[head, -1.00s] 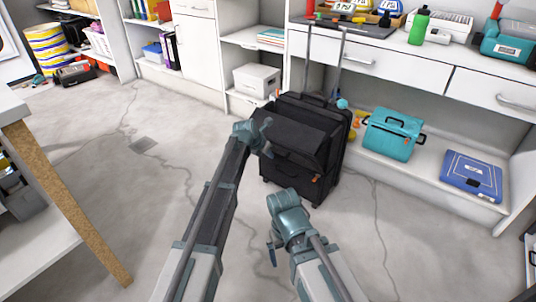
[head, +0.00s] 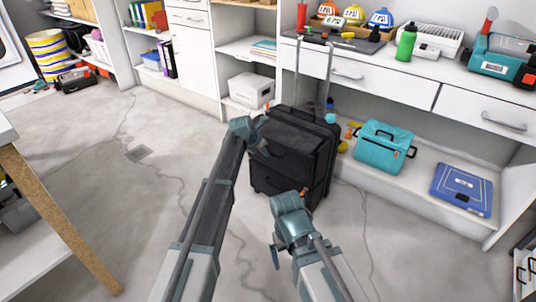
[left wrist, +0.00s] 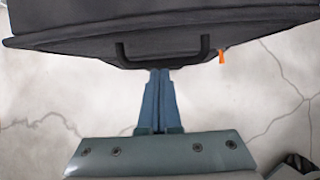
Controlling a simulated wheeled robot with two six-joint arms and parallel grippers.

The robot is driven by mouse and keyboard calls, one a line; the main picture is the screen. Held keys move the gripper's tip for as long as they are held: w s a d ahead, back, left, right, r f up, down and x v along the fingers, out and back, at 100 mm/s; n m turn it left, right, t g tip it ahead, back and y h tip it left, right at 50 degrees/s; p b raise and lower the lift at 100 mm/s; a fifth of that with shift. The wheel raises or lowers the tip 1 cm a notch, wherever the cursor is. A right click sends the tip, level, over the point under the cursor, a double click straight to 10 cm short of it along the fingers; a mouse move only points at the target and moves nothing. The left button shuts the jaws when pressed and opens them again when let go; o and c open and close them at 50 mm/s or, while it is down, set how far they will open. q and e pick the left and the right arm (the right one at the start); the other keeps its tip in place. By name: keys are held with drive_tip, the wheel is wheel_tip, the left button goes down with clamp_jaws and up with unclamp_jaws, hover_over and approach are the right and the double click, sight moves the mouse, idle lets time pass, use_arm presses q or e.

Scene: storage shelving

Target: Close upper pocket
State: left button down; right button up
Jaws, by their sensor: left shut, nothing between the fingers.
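The black suitcase (head: 325,160) stands upright on the floor before the shelving, its pull handle raised. Its upper pocket (head: 288,158) shows a front panel close to the suitcase body; I cannot tell whether a small gap is left. The lower pocket (head: 290,188) lies below it, with an orange tag. My left gripper (head: 262,150) is at the upper pocket's left front, shut and empty. In the left wrist view its fingertips (left wrist: 159,71) point at a dark panel with a handle (left wrist: 165,50) and an orange tag. My right gripper (head: 275,257) hangs low in front; its jaws are unclear.
A teal case (head: 382,147) and a blue case (head: 462,188) lie on the low shelf to the right. A white box (head: 250,90) stands behind left. A table (head: 55,215) is at the left edge. The floor between is clear.

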sight(274, 148)
use_arm(q)
drive_tip(key=shift+w+d+r+p, duration=0.4)
drive_tip(key=shift+w+d, duration=0.2)
drive_tip(key=shift+w, duration=0.2)
drive_tip(key=shift+w+d+r+p, duration=0.3)
drive_tip(key=shift+w+d+r, duration=0.2)
drive_tip(key=shift+w, duration=0.3)
use_arm(e)
drive_tip(key=shift+r, duration=0.85)
use_arm(q)
drive_tip(key=shift+d, duration=0.1)
